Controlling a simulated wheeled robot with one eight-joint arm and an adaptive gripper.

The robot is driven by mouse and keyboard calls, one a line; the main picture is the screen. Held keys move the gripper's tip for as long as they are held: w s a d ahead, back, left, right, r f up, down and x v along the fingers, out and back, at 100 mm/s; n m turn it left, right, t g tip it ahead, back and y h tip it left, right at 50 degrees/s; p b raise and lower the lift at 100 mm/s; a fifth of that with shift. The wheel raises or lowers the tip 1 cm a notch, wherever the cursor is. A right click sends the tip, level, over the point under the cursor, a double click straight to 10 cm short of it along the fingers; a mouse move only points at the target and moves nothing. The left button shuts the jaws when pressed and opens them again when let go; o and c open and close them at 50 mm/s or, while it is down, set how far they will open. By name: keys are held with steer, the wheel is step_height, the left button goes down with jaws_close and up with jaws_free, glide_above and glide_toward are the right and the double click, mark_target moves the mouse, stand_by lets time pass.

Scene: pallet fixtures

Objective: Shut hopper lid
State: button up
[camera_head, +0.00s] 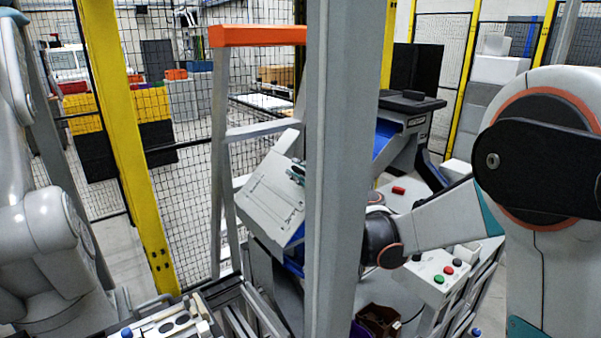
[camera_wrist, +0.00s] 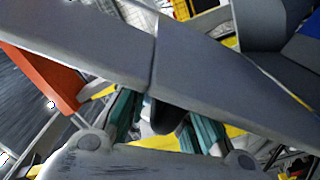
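A pale, tilted panel (camera_head: 268,197), which looks like the hopper lid, stands raised over a blue-edged hopper (camera_head: 294,266) left of the grey post in the head view. My arm reaches in from the right behind that post, which hides most of my gripper. Small dark teal parts (camera_head: 297,173), perhaps a fingertip, show at the panel's right edge. In the wrist view the teal fingers of my gripper (camera_wrist: 165,118) are spread apart, partly covered by a broad grey surface (camera_wrist: 225,80). I cannot tell whether they touch the lid.
The grey post (camera_head: 340,170) stands close in front. A ladder-like frame with an orange top bar (camera_head: 257,35) is left of the panel. A second blue-and-grey machine (camera_head: 405,125) stands behind. A button box (camera_head: 440,275) is at lower right. Mesh fencing closes the back.

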jaws_close()
steer(key=shift+w+d+f+m+b, duration=0.25)
steer(key=shift+d+f+m+b, duration=0.05)
steer(key=shift+d+f+b, duration=0.1)
steer(key=w+d+f+m+b, duration=0.2)
steer(key=f+m+b, duration=0.1)
steer(key=f, duration=0.2)
steer(key=w+d+f+m+b, duration=0.1)
steer(key=d+f+m+b, duration=0.2)
steer(key=f, duration=0.3)
steer(key=shift+w+d+f+m+b, duration=0.15)
steer(key=shift+w+d+m+b, duration=0.2)
steer(key=shift+b, duration=0.35)
steer(key=o, duration=0.5)
jaws_free()
steer(key=shift+f, duration=0.1)
steer(key=shift+o, duration=0.5)
steer(key=shift+s+a, duration=0.1)
